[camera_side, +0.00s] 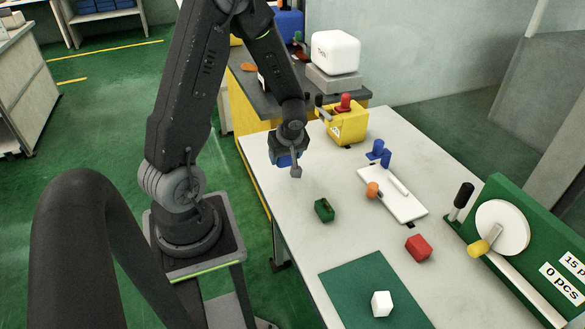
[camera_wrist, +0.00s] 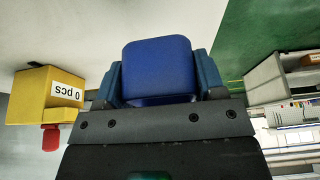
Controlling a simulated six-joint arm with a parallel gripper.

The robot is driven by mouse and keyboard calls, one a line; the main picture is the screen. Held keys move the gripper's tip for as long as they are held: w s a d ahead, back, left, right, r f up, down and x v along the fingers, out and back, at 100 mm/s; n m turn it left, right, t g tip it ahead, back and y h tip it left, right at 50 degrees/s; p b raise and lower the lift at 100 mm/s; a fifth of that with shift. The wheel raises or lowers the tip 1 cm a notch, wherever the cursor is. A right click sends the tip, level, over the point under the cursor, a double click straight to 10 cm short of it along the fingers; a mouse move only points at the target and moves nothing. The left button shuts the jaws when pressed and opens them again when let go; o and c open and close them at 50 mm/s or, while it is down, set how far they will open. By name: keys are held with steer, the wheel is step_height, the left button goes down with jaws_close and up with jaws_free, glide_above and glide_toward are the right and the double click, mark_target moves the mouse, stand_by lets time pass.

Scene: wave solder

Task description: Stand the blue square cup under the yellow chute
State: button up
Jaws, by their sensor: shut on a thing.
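My gripper (camera_side: 287,164) is shut on the blue square cup (camera_side: 284,159) and holds it above the far left edge of the white table. In the side view the cup is mostly hidden behind the fingers. In the wrist view the cup (camera_wrist: 160,68) fills the space between the two finger pads of my gripper (camera_wrist: 160,88). The yellow box-shaped chute (camera_side: 347,126), with a red knob on top, stands at the table's far end, to the right of the gripper. It also shows at the left of the wrist view (camera_wrist: 42,98), with a "0 pcs" label.
A green block (camera_side: 324,210), a red block (camera_side: 418,247) and a white cube (camera_side: 381,304) on a green mat (camera_side: 350,281) lie nearer. A white plate (camera_side: 405,206) carries blue and orange parts. A green panel with a white disc (camera_side: 502,227) stands at right.

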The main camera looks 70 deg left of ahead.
steer(key=shift+w+d+f, duration=0.45)
steer(key=shift+w+f, duration=0.15)
steer(key=shift+w, duration=0.25)
steer(key=shift+f, duration=1.85)
steer(key=shift+f, duration=0.15)
steer(key=o, duration=1)
steer(key=v, duration=1.4)
steer(key=s+d+r+m+t+h, duration=0.2)
steer(key=s+d+r+m, duration=0.2)
steer(key=d+r+m, duration=0.4)
steer(key=s+d+r+m+t+h, duration=0.2)
steer(key=s+d+r+m, duration=0.3)
steer(key=d+r+m, duration=0.3)
steer(key=shift+s+d+m+t+h, duration=0.3)
steer(key=shift+d+m+t, duration=0.5)
steer(key=shift+d+m, duration=0.2)
